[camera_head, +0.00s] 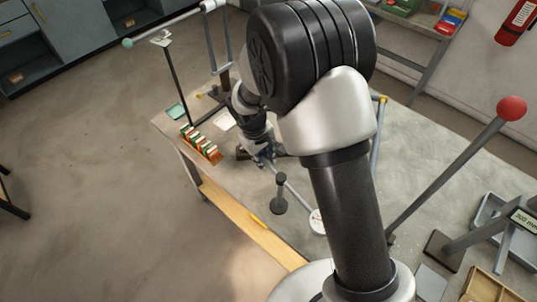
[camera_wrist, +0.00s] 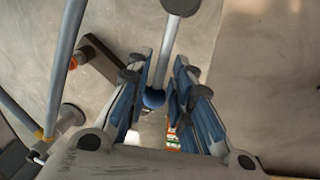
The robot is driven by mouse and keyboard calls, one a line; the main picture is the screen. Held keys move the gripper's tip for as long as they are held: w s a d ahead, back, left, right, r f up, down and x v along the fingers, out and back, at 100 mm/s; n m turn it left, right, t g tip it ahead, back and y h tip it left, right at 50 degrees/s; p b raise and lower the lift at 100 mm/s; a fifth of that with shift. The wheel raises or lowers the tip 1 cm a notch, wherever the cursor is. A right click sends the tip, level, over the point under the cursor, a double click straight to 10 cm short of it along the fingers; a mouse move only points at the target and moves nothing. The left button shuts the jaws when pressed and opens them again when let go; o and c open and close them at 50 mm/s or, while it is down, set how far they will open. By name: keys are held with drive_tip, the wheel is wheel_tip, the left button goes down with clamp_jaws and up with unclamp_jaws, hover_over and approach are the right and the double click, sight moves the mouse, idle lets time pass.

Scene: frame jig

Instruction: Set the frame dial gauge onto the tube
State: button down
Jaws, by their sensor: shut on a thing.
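In the head view my gripper (camera_head: 266,158) is over the bench, partly hidden behind my arm. In the wrist view its blue-padded fingers (camera_wrist: 168,92) are closed around a grey rod with a blue ball end, which I take to be the dial gauge (camera_wrist: 166,50). A round disc at the rod's far end is cut off by the top edge. In the head view the gauge's white dial (camera_head: 317,222) shows beside my arm. Grey frame tubes (camera_wrist: 66,60) run along the left of the wrist view, apart from the rod. Which tube is meant is unclear.
A rack of green, white and orange pieces (camera_head: 200,144) stands at the bench's left edge. A dark pedestal (camera_head: 279,197) stands near the front edge. A red-knobbed lever (camera_head: 511,108) rises at right.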

drive_tip(key=shift+s+a+n+t+y+p, duration=0.15)
drive_tip(key=shift+s+a+n, duration=0.35)
drive_tip(key=shift+n, duration=0.55)
drive_tip(key=shift+s+a+n+t+y+p, duration=0.15)
drive_tip(key=shift+s+a+n, duration=0.3)
drive_tip(key=shift+n, duration=0.55)
drive_tip(key=shift+s+a+n+y+p, duration=0.15)
drive_tip(key=shift+s+a+n, duration=0.2)
drive_tip(key=shift+s+n, duration=0.5)
drive_tip(key=shift+w+n, duration=0.2)
drive_tip(key=shift+n, duration=0.1)
drive_tip(key=c, duration=1.7)
unclamp_jaws()
drive_tip(key=shift+s, duration=0.1)
drive_tip(key=shift+r, duration=0.1)
drive_tip(key=r, duration=0.4)
drive_tip(key=s+r, duration=0.1)
drive_tip(key=r, duration=0.2)
drive_tip(key=s+a+r, duration=0.1)
drive_tip(key=r, duration=0.3)
drive_tip(key=shift+r, duration=0.35)
